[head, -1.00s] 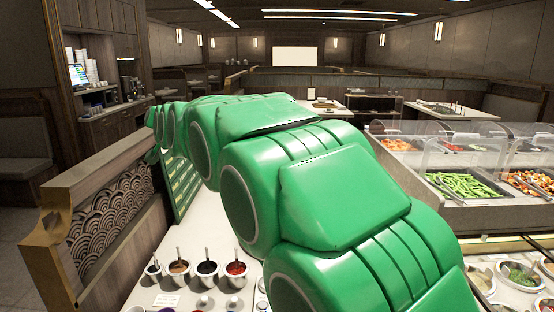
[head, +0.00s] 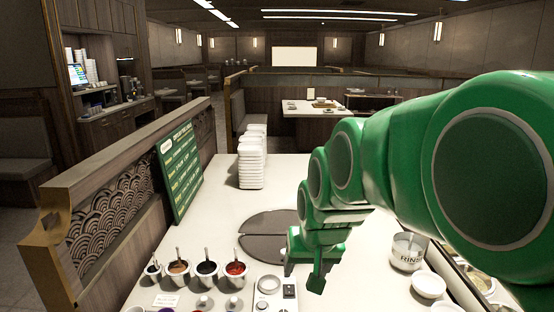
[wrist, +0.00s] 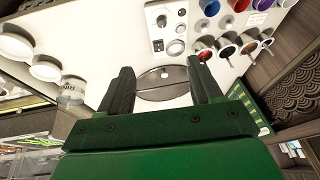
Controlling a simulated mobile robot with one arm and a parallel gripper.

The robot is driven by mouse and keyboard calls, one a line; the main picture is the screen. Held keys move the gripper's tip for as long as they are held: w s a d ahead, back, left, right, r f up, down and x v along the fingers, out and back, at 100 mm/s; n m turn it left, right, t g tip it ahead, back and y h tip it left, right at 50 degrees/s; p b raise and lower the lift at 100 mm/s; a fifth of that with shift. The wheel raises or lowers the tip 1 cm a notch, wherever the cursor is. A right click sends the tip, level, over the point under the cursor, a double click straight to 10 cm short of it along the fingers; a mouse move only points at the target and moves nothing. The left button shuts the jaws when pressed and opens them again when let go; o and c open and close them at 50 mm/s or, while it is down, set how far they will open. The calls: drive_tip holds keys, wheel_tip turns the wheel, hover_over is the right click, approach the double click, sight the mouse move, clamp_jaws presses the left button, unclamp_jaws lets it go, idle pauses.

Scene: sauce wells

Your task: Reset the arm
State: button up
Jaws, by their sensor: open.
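My green arm reaches in from the right in the head view. My gripper (head: 318,280) hangs near the front of the white counter (head: 150,235), above the counter and to the right of the sauce wells. In the wrist view my gripper (wrist: 158,88) shows two dark fingers spread apart with nothing between them. Beyond the fingers is a dark round board (wrist: 160,82) on the counter, which also shows in the head view (head: 265,222), partly hidden by my arm.
Sauce wells with ladles (head: 207,272) stand at the front left. A small control panel (head: 289,294), a rinse container (head: 408,252) and white bowls (head: 428,285) are near the gripper. Stacked white dishes (head: 251,165) and a green menu board (head: 180,172) stand farther back.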

drive_tip(key=s+d+f+g, duration=0.2)
drive_tip(key=s+d, duration=0.1)
drive_tip(key=s, duration=0.5)
drive_tip(key=s+d+f+g, duration=0.2)
drive_tip(key=s+d, duration=0.1)
drive_tip(key=s, duration=0.5)
drive_tip(key=s+d+f+g+h, duration=0.1)
drive_tip(key=s+d+f+g, duration=0.1)
drive_tip(key=s, duration=0.6)
drive_tip(key=shift+s+d+f+m, duration=0.25)
drive_tip(key=shift+d+f+m, duration=0.05)
drive_tip(key=shift+d+f, duration=0.3)
